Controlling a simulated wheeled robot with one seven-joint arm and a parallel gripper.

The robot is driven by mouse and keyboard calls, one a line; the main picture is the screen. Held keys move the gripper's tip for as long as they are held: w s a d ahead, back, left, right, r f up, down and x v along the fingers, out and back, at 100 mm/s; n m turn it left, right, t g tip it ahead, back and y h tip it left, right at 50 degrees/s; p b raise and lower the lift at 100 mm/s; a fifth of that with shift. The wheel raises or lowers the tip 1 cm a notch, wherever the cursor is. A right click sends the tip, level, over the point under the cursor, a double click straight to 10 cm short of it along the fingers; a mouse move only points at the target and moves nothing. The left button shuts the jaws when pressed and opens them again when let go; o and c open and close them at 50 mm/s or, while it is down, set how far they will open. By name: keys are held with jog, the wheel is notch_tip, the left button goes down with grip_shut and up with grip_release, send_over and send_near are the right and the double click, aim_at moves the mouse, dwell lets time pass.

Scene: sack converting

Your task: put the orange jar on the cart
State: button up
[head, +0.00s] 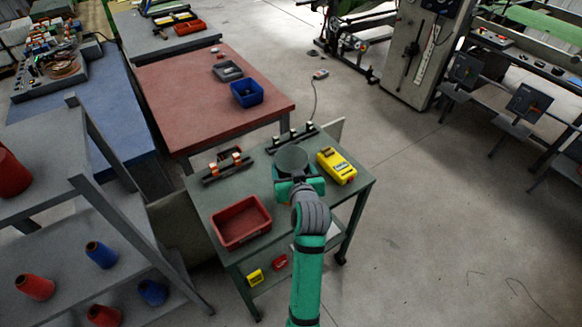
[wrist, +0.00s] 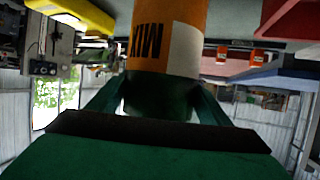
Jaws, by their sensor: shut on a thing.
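My gripper (head: 298,184) is over the middle of the grey-green wheeled cart (head: 212,214) in the head view. It is shut around the dark top of the orange jar (wrist: 165,35), which fills the upper middle of the upside-down wrist view. The jar has a white patch and black lettering and looks upright. In the head view only its round dark lid (head: 291,159) shows clearly; the gripper hides most of its body. The jar's base is out of the wrist view, so I cannot tell whether it touches the cart top.
On the cart are a red bin (head: 241,222), a yellow device (head: 336,166) and a rack with orange pieces (head: 226,168). A dark rack (head: 293,138) lies at the back edge. A red-topped table (head: 190,95) stands behind, and a shelf with spools (head: 102,255) at left.

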jog(key=o, duration=1.5)
jog(key=shift+c, duration=0.2)
jog(key=shift+s+r, duration=0.2)
jog(key=v, duration=1.2)
jog(key=s+f+m+h, duration=0.2)
jog(key=s+f+m, duration=0.1)
jog(key=s+f, duration=1.15)
jog(key=s+a+r+t, duration=0.1)
jog(key=s+r+t, duration=0.1)
jog(key=s, duration=2)
jog(key=shift+a+n+h, duration=0.3)
jog(key=shift+n, duration=0.1)
jog(key=shift+r, duration=0.15)
